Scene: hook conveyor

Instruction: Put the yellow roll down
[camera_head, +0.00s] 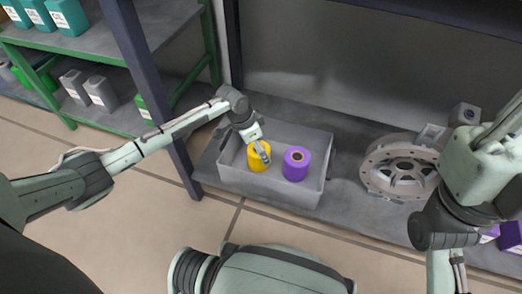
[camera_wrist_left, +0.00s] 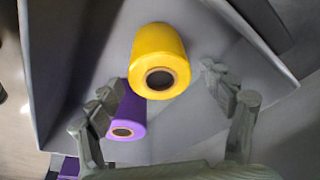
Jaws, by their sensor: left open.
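The yellow roll (camera_head: 258,158) stands in the grey bin (camera_head: 262,185), in its left half. The purple roll (camera_head: 297,165) stands in the same bin to its right. My left gripper (camera_head: 264,152) reaches into the bin at the yellow roll. In the left wrist view the yellow roll (camera_wrist_left: 160,62) lies beyond and between the spread fingers of my left gripper (camera_wrist_left: 163,95), with gaps on both sides. The purple roll (camera_wrist_left: 126,118) shows partly behind the left finger. My right gripper is not visible; only my right arm shows at the right.
The bin sits on a low grey shelf (camera_head: 345,215). A round grey flanged wheel (camera_head: 400,168) stands to its right. A dark blue post (camera_head: 150,85) rises left of the bin. A green rack (camera_head: 100,45) with several bottles and containers is at the upper left.

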